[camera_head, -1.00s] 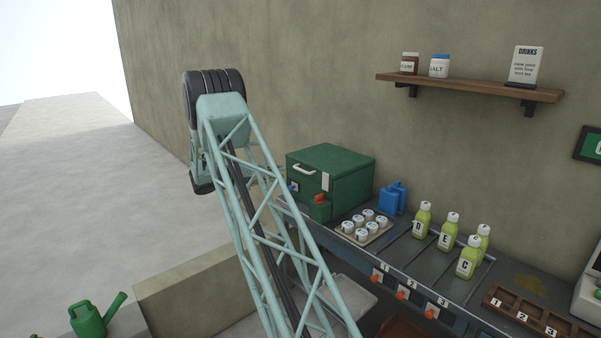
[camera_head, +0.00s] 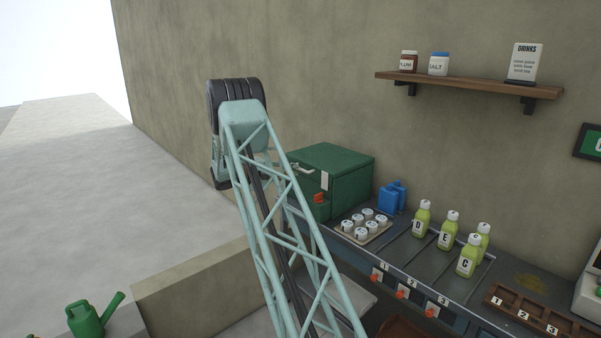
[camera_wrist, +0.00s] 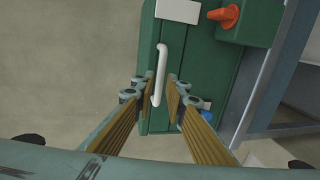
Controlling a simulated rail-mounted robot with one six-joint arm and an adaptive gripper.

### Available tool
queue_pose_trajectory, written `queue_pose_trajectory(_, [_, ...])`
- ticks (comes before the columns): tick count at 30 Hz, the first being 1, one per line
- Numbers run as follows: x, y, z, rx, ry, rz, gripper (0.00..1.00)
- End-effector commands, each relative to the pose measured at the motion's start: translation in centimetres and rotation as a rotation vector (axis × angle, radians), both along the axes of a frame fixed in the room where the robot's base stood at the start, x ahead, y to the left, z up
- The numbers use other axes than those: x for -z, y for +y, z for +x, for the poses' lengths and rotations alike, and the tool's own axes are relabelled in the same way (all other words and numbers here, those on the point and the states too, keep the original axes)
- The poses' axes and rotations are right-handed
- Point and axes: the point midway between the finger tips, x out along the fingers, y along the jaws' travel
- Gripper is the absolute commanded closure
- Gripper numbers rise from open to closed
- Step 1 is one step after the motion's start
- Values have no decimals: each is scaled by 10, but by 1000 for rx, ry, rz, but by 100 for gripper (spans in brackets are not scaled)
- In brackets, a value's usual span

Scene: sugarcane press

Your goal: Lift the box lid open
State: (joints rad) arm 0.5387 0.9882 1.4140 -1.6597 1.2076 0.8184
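The green box (camera_head: 347,184) stands at the left end of the counter against the wall, and its lid (camera_head: 330,157) looks shut. A white bar handle (camera_wrist: 161,70) runs along the box in the wrist view. A white plate (camera_wrist: 178,11) and an orange knob-like part (camera_wrist: 224,16) are beside it. My gripper (camera_wrist: 161,92) is open, with a finger on each side of the handle's near end. I cannot tell whether the fingers touch it or how far above it they are. In the head view my arm covers the box's left front, and the gripper is not clearly visible.
A tray of white-topped cups (camera_head: 365,224), a blue container (camera_head: 392,197) and several green bottles (camera_head: 447,231) stand right of the box. A shelf (camera_head: 467,86) with jars hangs above. Open floor lies to the left.

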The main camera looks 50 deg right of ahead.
Motion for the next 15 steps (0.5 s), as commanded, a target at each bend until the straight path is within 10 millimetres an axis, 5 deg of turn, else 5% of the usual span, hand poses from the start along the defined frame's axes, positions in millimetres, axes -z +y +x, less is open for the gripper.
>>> queue_pose_trajectory(15, [11,-47,-11,0,0,0,87])
